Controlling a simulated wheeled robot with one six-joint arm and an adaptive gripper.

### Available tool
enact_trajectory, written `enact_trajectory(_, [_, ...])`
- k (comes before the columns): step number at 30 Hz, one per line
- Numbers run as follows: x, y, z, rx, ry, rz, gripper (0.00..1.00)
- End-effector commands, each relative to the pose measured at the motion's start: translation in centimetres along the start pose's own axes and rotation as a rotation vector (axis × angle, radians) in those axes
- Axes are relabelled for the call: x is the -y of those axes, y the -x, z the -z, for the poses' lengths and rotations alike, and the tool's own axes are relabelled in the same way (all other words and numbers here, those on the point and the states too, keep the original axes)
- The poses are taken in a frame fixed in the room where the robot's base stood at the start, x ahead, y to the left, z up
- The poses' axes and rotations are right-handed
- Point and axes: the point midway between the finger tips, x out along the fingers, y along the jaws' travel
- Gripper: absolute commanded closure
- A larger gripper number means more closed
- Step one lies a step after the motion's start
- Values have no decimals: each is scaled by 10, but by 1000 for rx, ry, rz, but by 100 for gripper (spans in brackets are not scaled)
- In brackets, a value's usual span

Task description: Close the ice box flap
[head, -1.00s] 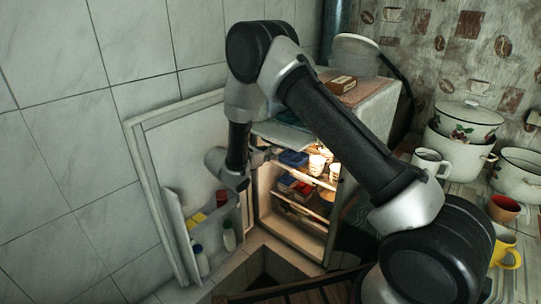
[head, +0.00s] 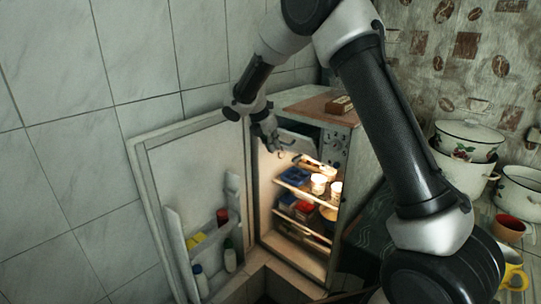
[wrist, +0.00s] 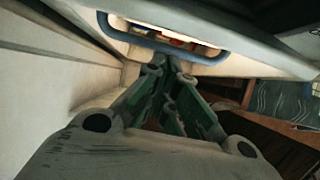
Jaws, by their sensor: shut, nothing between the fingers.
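The ice box flap (head: 300,142) is the pale panel at the top of the lit fridge interior in the head view. It stands tilted, with a dark gap above it; its exact angle is hard to tell. My gripper (head: 270,143) is at its left end, in front of the fridge opening. In the wrist view my gripper (wrist: 172,72) has its fingers together and empty, pointing at a blue loop handle (wrist: 165,43) close ahead. I cannot tell whether the fingertips touch the handle or the flap.
The fridge door (head: 195,170) stands wide open at the left, with bottles in its rack. Shelves below the flap hold white cups (head: 319,184) and boxes. A brown box (head: 340,105) lies on the fridge top. Pots (head: 467,139) stand at the right.

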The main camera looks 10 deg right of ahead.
Motion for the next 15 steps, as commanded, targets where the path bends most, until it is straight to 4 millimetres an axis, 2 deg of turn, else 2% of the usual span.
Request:
enact_trajectory(6, [0,13,-23,-4,-1,2,100])
enact_trajectory(15, [0,22,-43,-4,0,4,100])
